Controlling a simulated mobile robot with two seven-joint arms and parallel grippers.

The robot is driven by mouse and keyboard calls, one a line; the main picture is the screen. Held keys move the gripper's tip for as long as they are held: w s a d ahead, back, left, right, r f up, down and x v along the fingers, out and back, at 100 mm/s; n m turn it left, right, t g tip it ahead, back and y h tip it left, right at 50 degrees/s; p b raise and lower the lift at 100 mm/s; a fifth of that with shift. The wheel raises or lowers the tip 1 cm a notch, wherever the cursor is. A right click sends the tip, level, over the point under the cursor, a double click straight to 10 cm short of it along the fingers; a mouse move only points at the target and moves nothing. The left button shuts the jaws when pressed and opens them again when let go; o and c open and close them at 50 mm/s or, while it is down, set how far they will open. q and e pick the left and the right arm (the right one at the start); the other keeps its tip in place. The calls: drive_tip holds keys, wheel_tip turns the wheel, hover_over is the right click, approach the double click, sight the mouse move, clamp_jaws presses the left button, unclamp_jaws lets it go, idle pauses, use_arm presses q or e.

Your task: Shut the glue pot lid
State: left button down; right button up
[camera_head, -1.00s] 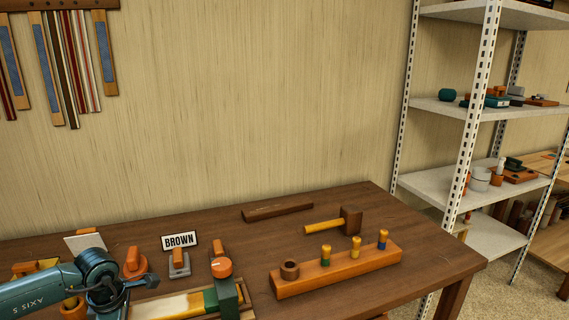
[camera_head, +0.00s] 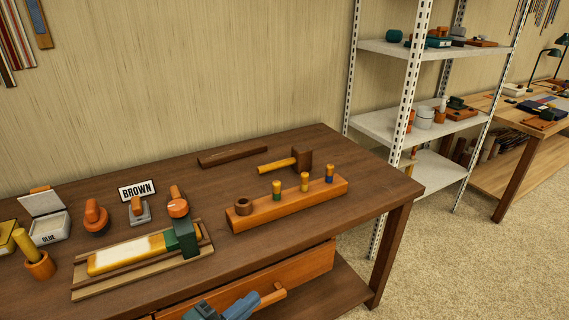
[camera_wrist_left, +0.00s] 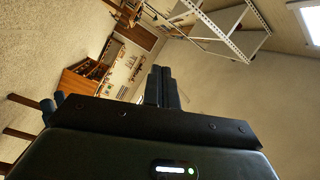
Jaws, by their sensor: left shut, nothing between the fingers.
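The glue pot (camera_head: 50,229) is a white box labelled GLUE at the left of the workbench in the head view. Its white lid (camera_head: 42,203), with an orange-brown knob, stands tilted up and open at the back of the pot. Blue parts of my arm show at the bottom edge of the head view, below the bench top and well away from the pot. In the left wrist view my left gripper (camera_wrist_left: 162,75) has its black fingers together with nothing between them. My right gripper is not in view.
On the workbench (camera_head: 350,160) are a BROWN sign (camera_head: 137,190), orange-handled tools, a clamped yellow-and-white piece (camera_head: 125,254), a peg block (camera_head: 288,204) and a mallet (camera_head: 300,160). A drawer front (camera_head: 300,272) is below. A metal shelf (camera_head: 380,122) stands at right.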

use_arm(q)
drive_tip(key=s+a+f+n+y, duration=0.3)
drive_tip(key=f+n+y, duration=0.3)
drive_tip(key=n, duration=0.6)
drive_tip(key=shift+s+a+f+n+t+y, duration=0.35)
drive_tip(key=shift+a+y, duration=0.25)
drive_tip(key=shift+a, duration=0.25)
drive_tip(key=c, duration=2.1)
unclamp_jaws()
drive_tip(key=s+f+n+g, duration=0.1)
drive_tip(key=s+f+n, duration=0.1)
drive_tip(key=s+a+f+n+g+y, duration=0.1)
drive_tip(key=s+f+n, duration=0.1)
drive_tip(key=s+a+f+n+g+y, duration=0.1)
drive_tip(key=s+f+n, duration=0.1)
drive_tip(key=shift+s+a, duration=0.1)
drive_tip(key=shift+o, duration=0.7)
drive_tip(key=shift+s+f+n, duration=0.3)
drive_tip(key=shift+n, duration=0.05)
drive_tip(key=o, duration=0.5)
drive_tip(key=shift+c, duration=0.2)
drive_tip(key=shift+o, duration=0.5)
drive_tip(key=shift+a, duration=0.15)
